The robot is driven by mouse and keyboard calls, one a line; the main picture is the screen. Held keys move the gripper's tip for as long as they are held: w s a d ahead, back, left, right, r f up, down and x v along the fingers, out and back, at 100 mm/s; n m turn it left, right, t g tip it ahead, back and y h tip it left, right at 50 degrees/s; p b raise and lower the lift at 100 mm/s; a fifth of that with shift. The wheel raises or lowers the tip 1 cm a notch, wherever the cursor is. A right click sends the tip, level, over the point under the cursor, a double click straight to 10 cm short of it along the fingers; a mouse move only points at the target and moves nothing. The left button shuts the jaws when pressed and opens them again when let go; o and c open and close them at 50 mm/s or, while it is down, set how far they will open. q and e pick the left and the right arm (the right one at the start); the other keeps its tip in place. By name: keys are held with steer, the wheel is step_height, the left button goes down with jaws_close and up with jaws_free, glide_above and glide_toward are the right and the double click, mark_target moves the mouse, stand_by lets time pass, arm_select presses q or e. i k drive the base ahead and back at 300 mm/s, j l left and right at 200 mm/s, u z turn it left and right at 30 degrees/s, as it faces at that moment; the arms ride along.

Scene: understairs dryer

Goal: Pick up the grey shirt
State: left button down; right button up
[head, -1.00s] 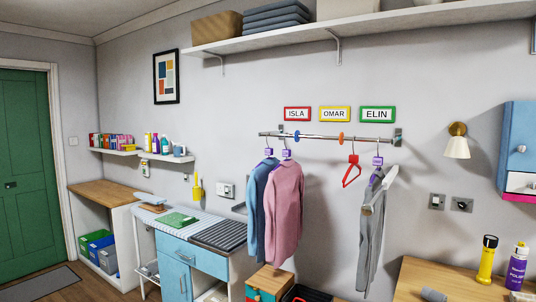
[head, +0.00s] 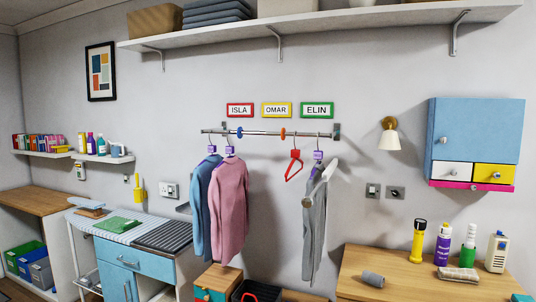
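The grey shirt (head: 314,235) hangs at the right end of the wall rail (head: 262,133), below the green ELIN sign (head: 317,110). It hangs nearly edge-on, from a hanger with a purple tag (head: 318,155). A pale bar, perhaps part of the hanger, shows at its shoulders. An empty red hanger (head: 294,166) is just left of it. Neither of my grippers is in view.
A blue shirt (head: 199,205) and a pink shirt (head: 230,205) hang at the rail's left. A wooden worktop (head: 345,290) with bottles stands at lower right. A blue wall cabinet (head: 478,130) is at right. A long shelf (head: 330,25) runs above.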

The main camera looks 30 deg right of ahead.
mark_target(314, 217)
steer(key=l+z, duration=0.1)
steer(key=z, duration=0.3)
steer(key=k+l+z, duration=0.1)
steer(key=z, duration=0.25)
steer(key=l+z, duration=0.1)
steer(key=z, duration=0.3)
